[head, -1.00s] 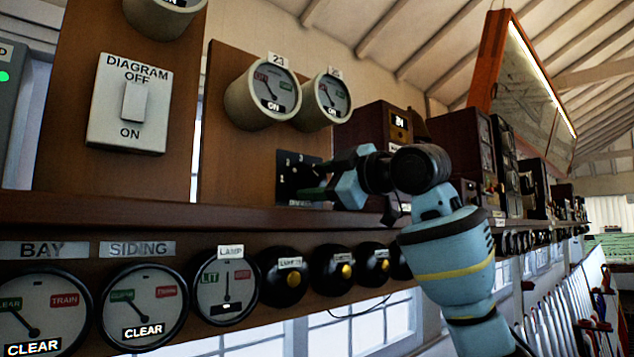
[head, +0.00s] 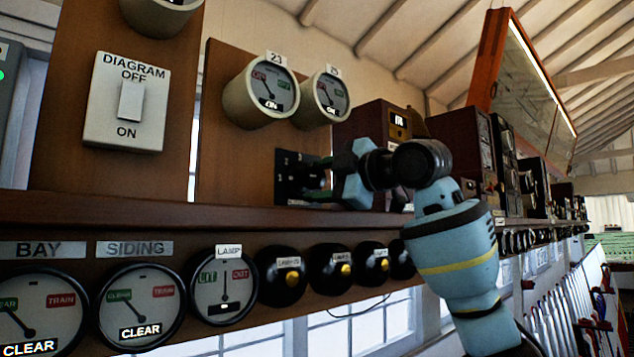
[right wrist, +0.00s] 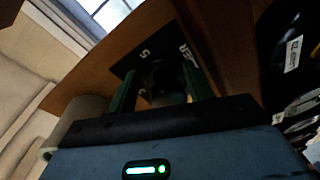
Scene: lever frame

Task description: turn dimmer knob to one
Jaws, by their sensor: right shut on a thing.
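The dimmer's black plate (head: 287,188) is fixed low on the brown wooden board, just above the shelf. White marks show on it in the head view, too small to read there. The dark knob (right wrist: 163,78) sits on the plate in the right wrist view, partly hidden by my gripper. My right gripper (head: 316,180) reaches in from the right and is shut on the knob, with one green finger on each side of it in the right wrist view (right wrist: 160,85). Which mark the knob points at is hidden. My left gripper is not in view.
Two round gauges (head: 262,92) hang above the plate. A white diagram switch (head: 127,102) is at the left. A wooden shelf (head: 120,210) runs below the plate, with several dials and black knobs under it. Wooden boxes (head: 372,125) stand close behind my right gripper.

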